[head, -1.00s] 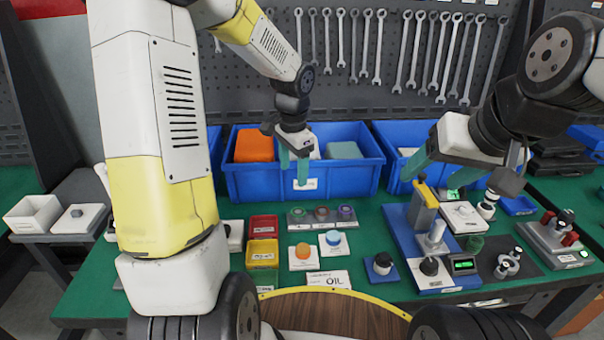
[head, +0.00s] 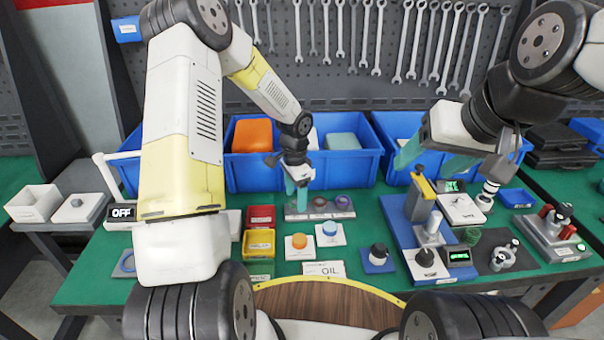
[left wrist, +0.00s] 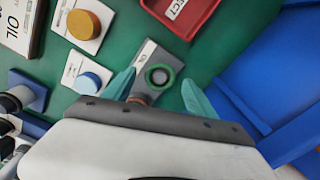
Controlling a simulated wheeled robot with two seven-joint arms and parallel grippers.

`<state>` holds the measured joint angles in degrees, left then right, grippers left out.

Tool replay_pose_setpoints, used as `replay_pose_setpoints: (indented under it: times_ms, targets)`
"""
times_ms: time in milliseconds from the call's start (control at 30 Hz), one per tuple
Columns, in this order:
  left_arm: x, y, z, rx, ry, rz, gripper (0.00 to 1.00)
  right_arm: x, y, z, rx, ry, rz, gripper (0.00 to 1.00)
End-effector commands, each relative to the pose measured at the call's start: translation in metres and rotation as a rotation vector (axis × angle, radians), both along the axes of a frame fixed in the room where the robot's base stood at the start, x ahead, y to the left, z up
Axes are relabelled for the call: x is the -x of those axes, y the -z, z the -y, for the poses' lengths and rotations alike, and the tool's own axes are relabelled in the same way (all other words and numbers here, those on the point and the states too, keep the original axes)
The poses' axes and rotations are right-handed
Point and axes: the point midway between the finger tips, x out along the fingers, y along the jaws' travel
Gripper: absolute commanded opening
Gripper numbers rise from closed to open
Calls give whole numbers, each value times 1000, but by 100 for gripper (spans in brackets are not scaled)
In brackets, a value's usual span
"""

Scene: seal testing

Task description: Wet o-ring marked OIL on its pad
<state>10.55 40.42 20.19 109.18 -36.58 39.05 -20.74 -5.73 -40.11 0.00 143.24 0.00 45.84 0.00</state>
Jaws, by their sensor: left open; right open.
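A grey ring holder (head: 318,214) lies before the blue bins. A green o-ring (left wrist: 159,76) lies on it in the left wrist view. My left gripper (head: 298,190) is open above the holder's left end; the green ring shows between its fingers (left wrist: 158,92), apart from both. A second ring (head: 319,202) and a purple ring (head: 342,201) sit farther right. An orange pad (head: 299,241) and a blue pad (head: 330,228) sit on white bases; the wrist view shows them as well. A white card (head: 323,268) reads OIL.
A red tray (head: 262,215) and a yellow tray (head: 259,242) stand left of the pads. Blue bins (head: 240,175) line the back. A blue test fixture (head: 397,225) and a black-knobbed block (head: 378,259) stand right. Green table shows between holder and fixture.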

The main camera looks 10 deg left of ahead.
Motion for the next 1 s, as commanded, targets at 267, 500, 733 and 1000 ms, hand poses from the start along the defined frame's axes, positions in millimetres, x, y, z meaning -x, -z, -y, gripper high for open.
replay_pose_setpoints:
  times_ms: [267,500,733,1000]
  targets:
    - [0,3,0,0,0,0,66,0,0,0,0,0,0,67]
    - [0,3,0,0,0,0,27,0,0,0,0,0,0,67]
    - [0,3,0,-1,0,1,19,0,0,0,0,0,0,67]
    - [0,0,0,0,-1,1,17,0,0,0,0,0,0,67]
